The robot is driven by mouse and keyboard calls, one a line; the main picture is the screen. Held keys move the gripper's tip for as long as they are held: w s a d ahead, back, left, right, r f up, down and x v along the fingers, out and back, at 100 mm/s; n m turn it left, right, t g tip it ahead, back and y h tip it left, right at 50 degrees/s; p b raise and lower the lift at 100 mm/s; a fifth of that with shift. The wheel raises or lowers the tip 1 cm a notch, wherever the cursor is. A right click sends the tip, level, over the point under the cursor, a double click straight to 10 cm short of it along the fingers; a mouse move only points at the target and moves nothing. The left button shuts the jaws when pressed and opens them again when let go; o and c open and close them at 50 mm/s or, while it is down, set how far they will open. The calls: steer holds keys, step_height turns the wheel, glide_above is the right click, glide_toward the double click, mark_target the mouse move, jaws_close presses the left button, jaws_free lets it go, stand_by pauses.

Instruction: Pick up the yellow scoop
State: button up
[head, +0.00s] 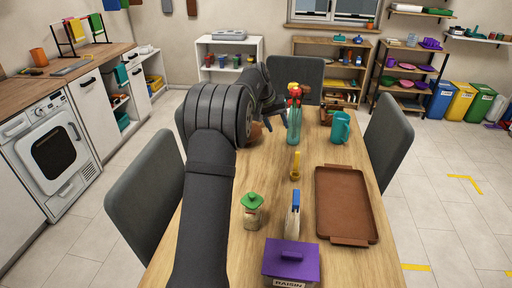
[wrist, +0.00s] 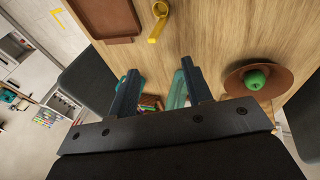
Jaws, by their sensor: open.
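The yellow scoop (head: 295,166) lies on the wooden table, left of the brown tray, in the head view. In the head view my gripper (head: 272,128) is over the far part of the table, farther back than the scoop and partly hidden by my arm.
A brown tray (head: 341,205) lies right of the scoop. A teal pitcher (head: 340,127) and green bottle (head: 294,126) stand behind it. A green-lidded jar (head: 252,212), blue-topped item (head: 292,222) and purple-lidded box (head: 290,262) are nearer. A brown bowl (wrist: 232,84) holds a green apple (wrist: 256,77).

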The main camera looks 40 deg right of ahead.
steer(key=shift+s, duration=0.1)
steer(key=t+y, duration=0.1)
steer(key=t, duration=0.3)
glide_toward(297, 160)
steer(key=shift+x, duration=5.55)
steer(key=shift+a, duration=0.1)
jaws_close()
steer(key=shift+r, duration=0.1)
